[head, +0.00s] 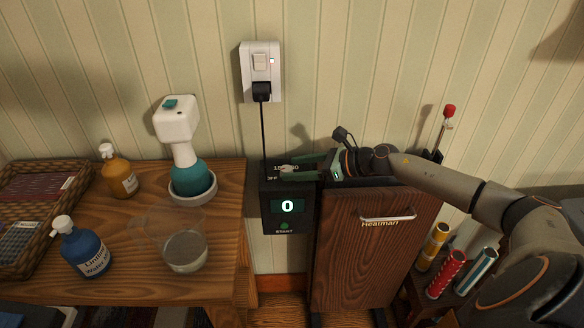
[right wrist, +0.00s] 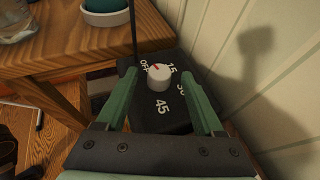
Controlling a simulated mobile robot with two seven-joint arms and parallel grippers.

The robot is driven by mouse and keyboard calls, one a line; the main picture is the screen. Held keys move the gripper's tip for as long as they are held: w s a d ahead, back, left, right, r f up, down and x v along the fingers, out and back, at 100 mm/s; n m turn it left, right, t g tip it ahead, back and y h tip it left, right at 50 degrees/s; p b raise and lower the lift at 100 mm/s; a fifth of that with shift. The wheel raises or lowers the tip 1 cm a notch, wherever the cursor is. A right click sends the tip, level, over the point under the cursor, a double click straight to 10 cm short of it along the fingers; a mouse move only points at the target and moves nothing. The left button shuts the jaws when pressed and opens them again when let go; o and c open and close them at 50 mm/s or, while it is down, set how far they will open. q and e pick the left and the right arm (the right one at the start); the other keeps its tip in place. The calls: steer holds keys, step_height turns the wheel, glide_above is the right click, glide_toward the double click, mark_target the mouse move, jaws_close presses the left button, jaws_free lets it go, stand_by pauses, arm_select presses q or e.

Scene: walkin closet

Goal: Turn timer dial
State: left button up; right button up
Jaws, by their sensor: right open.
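The timer (head: 289,208) is a black box beside the wooden table, with a lit "0" and a green mark above the word START on its front. Its dial (right wrist: 158,76) is a round white knob with a red mark, on the timer's top face among the labels OFF, 15 and 45. In the head view the dial (head: 287,170) is partly hidden by my right gripper (head: 303,167). In the right wrist view the open green fingers of my right gripper (right wrist: 165,105) stand on both sides of the dial, apart from it. My left gripper is not in view.
A black cord runs from the wall socket (head: 260,72) down to the timer. The wooden table (head: 130,225) at left holds bottles, a beaker and a garment steamer-like device (head: 180,140).

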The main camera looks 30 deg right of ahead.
steer(key=shift+x, duration=0.85)
jaws_close()
